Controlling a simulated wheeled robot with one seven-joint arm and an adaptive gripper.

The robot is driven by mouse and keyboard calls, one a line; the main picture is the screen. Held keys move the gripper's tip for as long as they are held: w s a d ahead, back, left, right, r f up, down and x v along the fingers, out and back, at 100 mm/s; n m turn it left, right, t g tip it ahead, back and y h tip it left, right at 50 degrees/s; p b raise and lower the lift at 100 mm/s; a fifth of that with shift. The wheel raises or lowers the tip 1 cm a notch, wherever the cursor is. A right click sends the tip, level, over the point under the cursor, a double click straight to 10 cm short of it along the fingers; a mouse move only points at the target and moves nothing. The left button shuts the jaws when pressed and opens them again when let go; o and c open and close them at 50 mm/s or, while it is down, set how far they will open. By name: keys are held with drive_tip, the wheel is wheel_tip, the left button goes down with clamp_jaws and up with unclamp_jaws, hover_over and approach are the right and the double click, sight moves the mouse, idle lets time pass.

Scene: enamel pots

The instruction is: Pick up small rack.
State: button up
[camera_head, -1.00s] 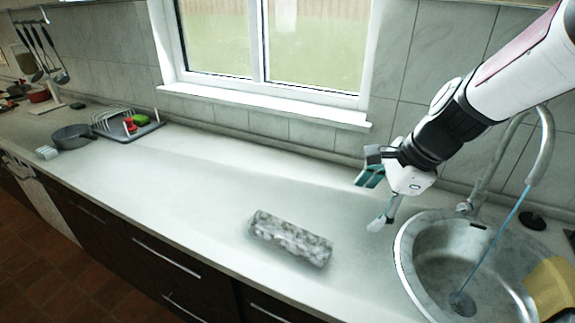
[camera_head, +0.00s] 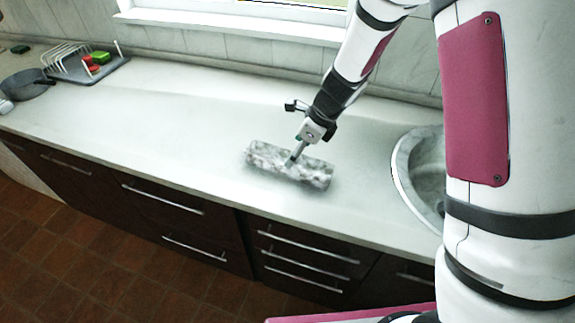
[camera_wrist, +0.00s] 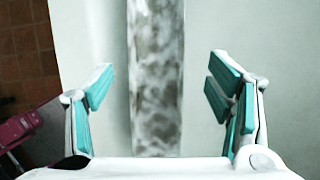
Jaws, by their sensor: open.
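A long grey-and-white mottled block (camera_head: 316,174) lies on the counter left of the sink; the gripper is at it, and I take it to be the small rack, though its form looks solid. It also runs upright through the wrist view (camera_wrist: 155,60). My gripper (camera_head: 293,160) is over its middle, pointing down. In the wrist view my gripper (camera_wrist: 161,88) is open, with one teal-padded finger on each side of the block and a gap on both sides. The head view hides part of the block behind the fingers.
A wire dish rack (camera_head: 68,55) with red and green items stands on a grey tray at the far left, beside a dark pan (camera_head: 27,84). The sink (camera_head: 420,165) is to the right, partly behind my arm. The counter (camera_head: 170,120) left of the block is clear.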

drive_tip(key=shift+a+x, duration=0.15)
drive_tip(key=shift+x, duration=1.3)
drive_tip(key=shift+a+x, duration=0.1)
drive_tip(key=shift+x, duration=1.35)
drive_tip(key=shift+s+r, duration=0.1)
drive_tip(key=shift+c, duration=0.3)
drive_tip(key=c, duration=1.3)
